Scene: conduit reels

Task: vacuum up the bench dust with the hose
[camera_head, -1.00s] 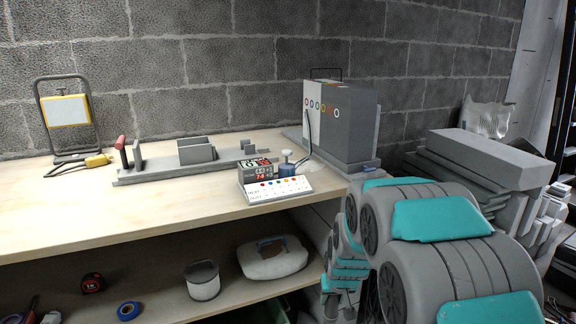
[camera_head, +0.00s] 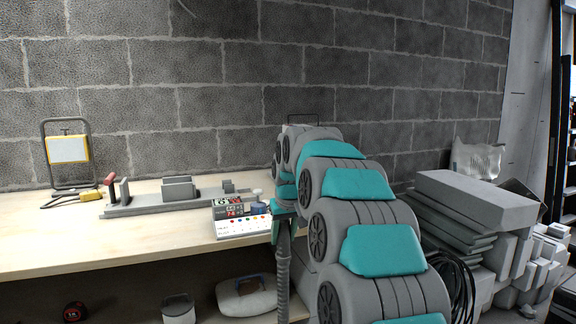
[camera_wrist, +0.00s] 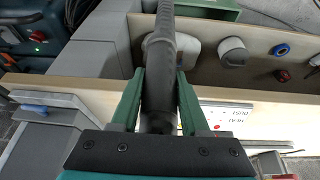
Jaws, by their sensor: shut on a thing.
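My gripper (camera_wrist: 157,78) is shut on the hose (camera_wrist: 158,50), a dark grey tube running between the two green fingers in the wrist view. In the head view the ribbed hose (camera_head: 283,275) hangs from my gripper (camera_head: 284,208) in front of the bench's front edge. The pale wooden bench (camera_head: 60,235) stands against the block wall. I cannot make out dust on its visible top; my arm hides the right end.
A small control panel with coloured buttons (camera_head: 243,226) sits left of my gripper. A grey fixture (camera_head: 180,190) and a yellow work lamp (camera_head: 67,149) stand further left. Below are a white tub (camera_head: 178,308) and a white case (camera_head: 248,298). Grey blocks (camera_head: 480,195) are piled right.

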